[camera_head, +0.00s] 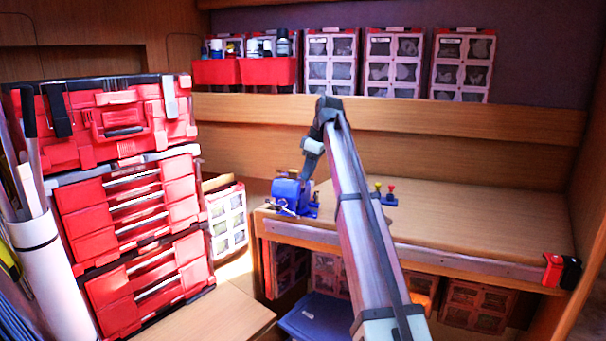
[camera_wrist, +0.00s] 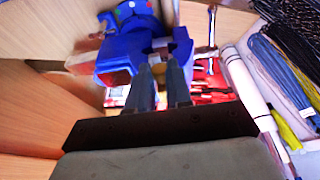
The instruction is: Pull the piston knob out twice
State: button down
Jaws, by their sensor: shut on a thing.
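A blue vise-like device (camera_head: 291,197) stands on the left end of the wooden bench. It fills the upper middle of the wrist view (camera_wrist: 122,55), with a grey and dark part at its near side. My gripper (camera_wrist: 161,68) reaches to that part, with its two fingers close together. The fingers are shut on a small part there, which I take as the piston knob; the fingers mostly hide it. In the head view my gripper (camera_head: 307,176) is just above and right of the blue device, and small there.
A small blue base with red and yellow knobs (camera_head: 384,195) stands further right on the bench (camera_head: 470,222). Stacked red toolboxes (camera_head: 125,205) and a white tube (camera_head: 50,270) stand at the left. The right part of the bench top is clear.

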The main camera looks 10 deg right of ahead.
jog(key=shift+s+d, duration=0.15)
jog(key=shift+d, duration=0.1)
jog(key=shift+a, duration=0.15)
jog(key=shift+w+a, duration=0.3)
jog(key=shift+a, duration=0.15)
jog(key=c, duration=1.2)
grip_release()
jog(key=shift+o, duration=0.2)
jog(key=v, duration=0.6)
